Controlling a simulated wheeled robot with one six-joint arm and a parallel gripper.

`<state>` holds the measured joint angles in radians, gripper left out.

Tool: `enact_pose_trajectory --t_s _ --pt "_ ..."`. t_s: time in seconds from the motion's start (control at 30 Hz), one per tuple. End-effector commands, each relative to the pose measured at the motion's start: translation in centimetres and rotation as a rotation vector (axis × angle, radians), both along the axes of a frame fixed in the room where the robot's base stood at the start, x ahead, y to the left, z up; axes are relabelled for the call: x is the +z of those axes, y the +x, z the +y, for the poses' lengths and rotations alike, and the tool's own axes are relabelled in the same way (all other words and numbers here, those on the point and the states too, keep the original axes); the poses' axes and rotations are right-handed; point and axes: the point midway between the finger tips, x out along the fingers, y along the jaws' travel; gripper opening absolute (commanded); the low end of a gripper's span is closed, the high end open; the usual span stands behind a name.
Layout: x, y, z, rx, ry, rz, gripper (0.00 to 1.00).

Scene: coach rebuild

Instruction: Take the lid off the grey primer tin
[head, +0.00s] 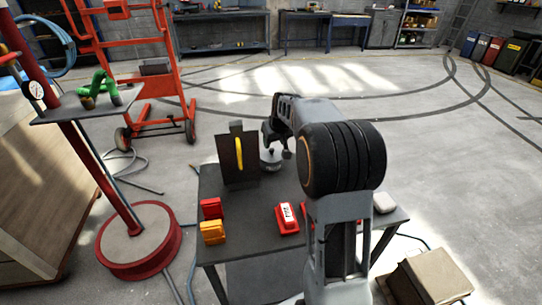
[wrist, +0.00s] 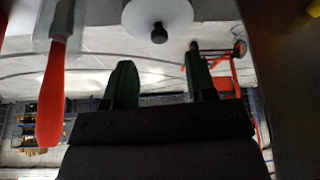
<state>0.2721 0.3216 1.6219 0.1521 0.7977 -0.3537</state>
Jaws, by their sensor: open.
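The grey tin (head: 270,161) stands on the dark table beside an upright dark board, partly hidden by my gripper. In the wrist view a pale round lid (wrist: 140,14) with a small dark knob (wrist: 159,33) shows at the top edge, cut off by the frame. My gripper (head: 279,148) is just above or beside the tin in the head view. In the wrist view its two fingers (wrist: 161,68) are apart with nothing between them. The knob lies beyond the fingertips, roughly in line with the gap. I cannot see whether the lid is seated on the tin.
The dark board (head: 238,158) with a yellow strip stands close left of the tin. A red-handled tool (wrist: 52,95) is at the left in the wrist view. A red block (head: 211,208), orange block (head: 213,233) and labelled red box (head: 287,219) are on the table (head: 245,205).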

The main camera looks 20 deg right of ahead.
Motion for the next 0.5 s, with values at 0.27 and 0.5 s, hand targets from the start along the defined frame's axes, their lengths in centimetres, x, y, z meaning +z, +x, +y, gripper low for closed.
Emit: enact_pose_trajectory --t_s 0.27,0.5 --pt "-1.7 0.8 0.0 0.0 0.001 0.002 0.51" --pt "-4.5 2.1 -0.1 -0.001 0.0 0.0 0.51"
